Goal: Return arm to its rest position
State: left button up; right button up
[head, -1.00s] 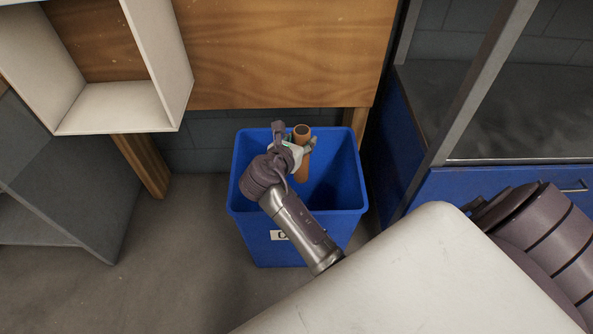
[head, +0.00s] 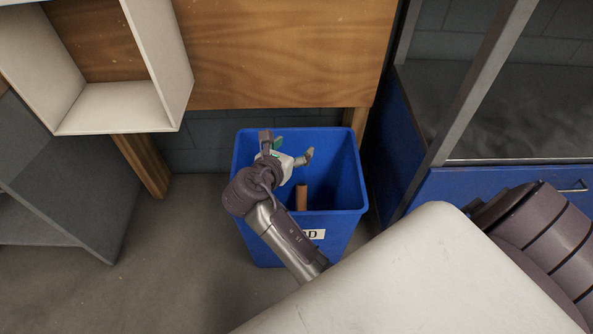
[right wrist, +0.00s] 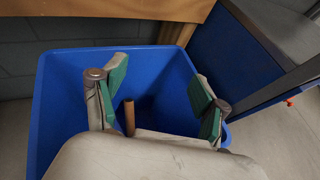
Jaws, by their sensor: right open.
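My right gripper (head: 287,148) is open and empty over the blue bin (head: 342,222), above the left part of its opening. A brown tube (head: 301,197) stands inside the bin, below and apart from the fingers; its lower end is hidden. The right wrist view shows the two fingers with green pads spread wide (right wrist: 158,82), the tube (right wrist: 129,117) between and below them, and the bin's blue wall (right wrist: 62,95) around them. My left gripper is not in view.
A wooden panel (head: 285,50) stands behind the bin. An open white box shelf (head: 113,105) hangs at upper left, with a grey cabinet (head: 80,190) below. A blue cabinet with a metal frame (head: 470,190) stands at right. Grey floor (head: 170,270) is clear left of the bin.

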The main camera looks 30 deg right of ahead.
jog(key=shift+v, duration=1.05)
